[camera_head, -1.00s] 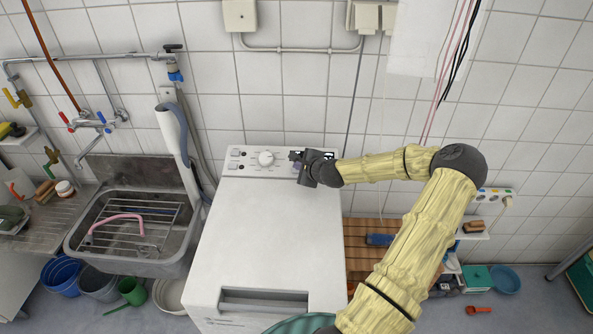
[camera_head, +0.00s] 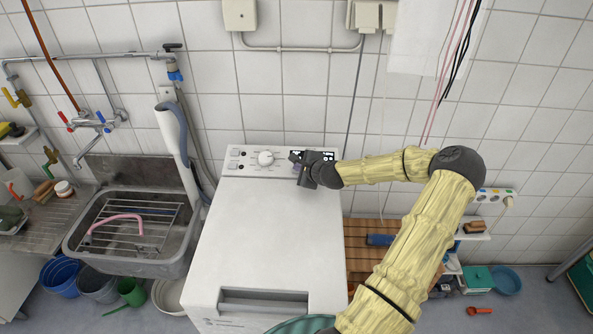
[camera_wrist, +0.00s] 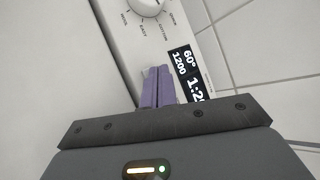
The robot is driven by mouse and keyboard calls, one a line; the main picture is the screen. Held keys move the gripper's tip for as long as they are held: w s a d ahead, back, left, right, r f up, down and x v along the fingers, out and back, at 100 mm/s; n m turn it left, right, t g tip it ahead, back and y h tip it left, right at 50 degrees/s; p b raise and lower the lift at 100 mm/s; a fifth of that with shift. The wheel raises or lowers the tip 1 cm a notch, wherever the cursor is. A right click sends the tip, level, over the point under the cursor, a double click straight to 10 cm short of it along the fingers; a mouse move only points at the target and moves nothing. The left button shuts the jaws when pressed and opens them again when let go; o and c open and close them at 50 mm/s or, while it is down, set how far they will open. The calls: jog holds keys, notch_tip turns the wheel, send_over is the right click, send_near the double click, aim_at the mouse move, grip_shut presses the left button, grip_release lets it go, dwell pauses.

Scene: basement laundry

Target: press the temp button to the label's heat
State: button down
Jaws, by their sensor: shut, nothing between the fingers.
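The white top-loading washer (camera_head: 265,235) stands in the middle of the head view, with its control panel along the back edge. My gripper (camera_head: 296,163) is at the panel's right part, right of the round dial (camera_head: 265,158). In the wrist view my gripper (camera_wrist: 157,88) has its purple fingers shut, with nothing between them. The tips are at the panel just beside the dark display (camera_wrist: 188,72), which reads 60°, 1200 and a partly hidden time starting 1:2. The dial (camera_wrist: 146,5) shows above. The temp button is not distinguishable; the fingers may cover it. No garment label is legible.
A grey sink (camera_head: 135,225) with a rack and a pink hose stands left of the washer. A slatted wooden surface (camera_head: 360,262) lies to the right. The tiled wall (camera_head: 290,110) is close behind the panel. The washer's lid is clear.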

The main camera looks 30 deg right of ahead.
jog(key=shift+f, duration=0.2)
dwell(0.5)
jog(key=shift+s+a+r+p, duration=0.15)
jog(key=shift+r+p, duration=0.3)
jog(key=shift+r, duration=0.35)
jog(key=r+p, duration=0.2)
jog(key=r, duration=0.1)
jog(key=s+r+p, duration=0.1)
jog(key=shift+a+r, duration=0.35)
jog(key=shift+r, duration=0.05)
dwell(0.5)
